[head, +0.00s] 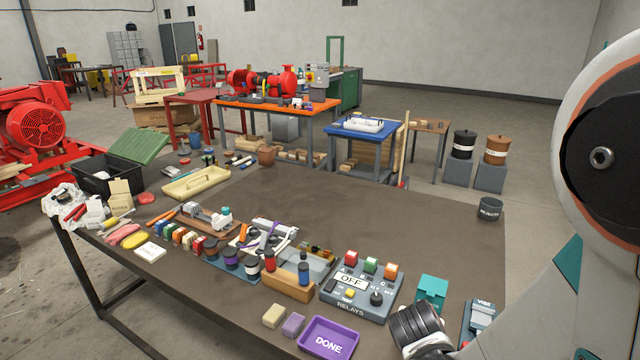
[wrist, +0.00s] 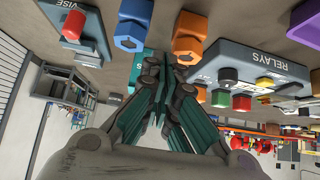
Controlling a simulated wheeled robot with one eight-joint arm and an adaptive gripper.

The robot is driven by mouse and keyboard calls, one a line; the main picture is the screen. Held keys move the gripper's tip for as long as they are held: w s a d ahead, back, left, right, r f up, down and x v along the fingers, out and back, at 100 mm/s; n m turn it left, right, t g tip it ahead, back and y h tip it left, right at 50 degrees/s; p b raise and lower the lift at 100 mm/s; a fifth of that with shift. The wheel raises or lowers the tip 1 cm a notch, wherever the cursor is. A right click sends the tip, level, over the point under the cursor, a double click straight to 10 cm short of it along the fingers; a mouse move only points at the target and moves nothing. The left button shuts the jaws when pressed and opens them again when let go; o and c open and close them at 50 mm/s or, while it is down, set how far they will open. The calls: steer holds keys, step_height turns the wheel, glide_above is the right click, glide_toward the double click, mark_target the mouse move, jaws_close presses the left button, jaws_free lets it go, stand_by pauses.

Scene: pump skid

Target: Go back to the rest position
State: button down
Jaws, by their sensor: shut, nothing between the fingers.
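My gripper (wrist: 165,72) shows in the wrist view with its dark fingers and teal links brought together, shut and empty. It is above the workbench near the grey RELAYS box (wrist: 245,70). In the head view my pale arm with its dark round joint fills the right edge. The RELAYS box (head: 357,293) there has red, green and orange buttons and an OFF plate. No marker of a rest position shows.
The brown bench (head: 400,208) is bare toward its far right, apart from a dark canister (head: 490,209). A purple DONE tray (head: 328,339) lies at the front. The vise (head: 481,318) is beside my arm. Blue and orange pieces (wrist: 187,47) lie close to my fingers.

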steer(key=s+a+r+n+y, duration=0.2)
steer(key=s+a+r+n, duration=0.1)
steer(key=s+r, duration=0.4)
steer(key=s+a+r+n+y, duration=0.2)
steer(key=s+r, duration=0.4)
steer(key=r, duration=0.3)
steer(key=a+n, duration=0.1)
steer(key=a, duration=0.1)
steer(key=shift+s+a+r+n+y, duration=0.15)
steer(key=shift+s+a+n+y, duration=0.15)
steer(key=shift+s+a, duration=0.1)
